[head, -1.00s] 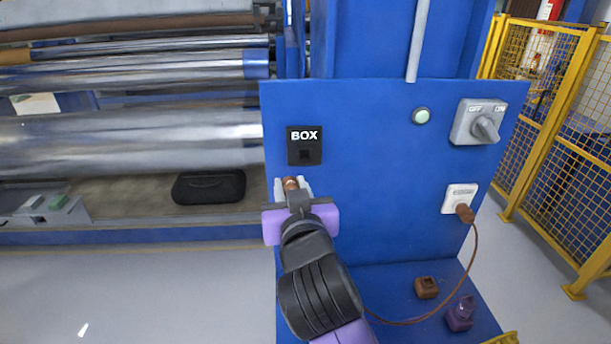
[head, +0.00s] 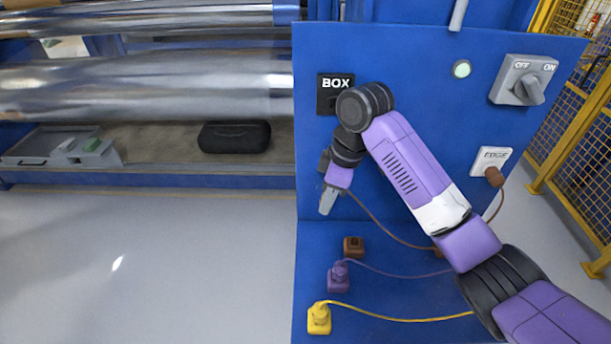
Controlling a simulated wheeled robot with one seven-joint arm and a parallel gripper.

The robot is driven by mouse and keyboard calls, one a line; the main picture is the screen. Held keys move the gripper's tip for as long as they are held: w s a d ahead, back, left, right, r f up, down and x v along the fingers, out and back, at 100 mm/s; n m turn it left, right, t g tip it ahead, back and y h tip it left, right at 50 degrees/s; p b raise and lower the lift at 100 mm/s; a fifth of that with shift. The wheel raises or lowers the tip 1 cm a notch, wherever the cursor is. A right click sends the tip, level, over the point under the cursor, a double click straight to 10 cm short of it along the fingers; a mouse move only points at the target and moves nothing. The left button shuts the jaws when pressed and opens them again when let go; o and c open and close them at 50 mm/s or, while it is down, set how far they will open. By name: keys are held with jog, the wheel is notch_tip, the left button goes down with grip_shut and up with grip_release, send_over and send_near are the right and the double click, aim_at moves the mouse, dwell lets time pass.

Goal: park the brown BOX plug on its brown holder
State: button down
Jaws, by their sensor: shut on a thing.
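My gripper (head: 328,203) points down in front of the blue panel, to the left of and above the brown holder (head: 353,247). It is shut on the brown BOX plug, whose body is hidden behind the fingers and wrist. A brown cord (head: 375,220) runs from the gripper down to the right. The brown holder is a small block on the blue base shelf and looks empty. The black BOX socket (head: 335,84) is on the panel above, partly covered by my arm.
A purple plug on its holder (head: 338,276) and a yellow plug on its holder (head: 319,319) stand nearer than the brown holder, with cords running right. Another brown plug (head: 494,177) sits in the EDGE socket (head: 490,159). A yellow fence (head: 575,150) is at right.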

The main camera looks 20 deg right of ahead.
aim_at(355, 243)
jog(key=s+d+f+n+g+h, duration=0.1)
jog(key=s+d+f+n+h, duration=0.15)
jog(key=s+d, duration=0.3)
jog(key=shift+y, duration=0.25)
jog(key=shift+w+d+f, duration=0.15)
jog(key=shift+f, duration=1.5)
jog(key=shift+w+d+f, duration=0.15)
jog(key=shift+f, duration=1.45)
jog(key=shift+p, duration=0.95)
jog(key=shift+f, duration=0.5)
jog(key=c, duration=1)
grip_release()
jog(key=shift+c, duration=0.2)
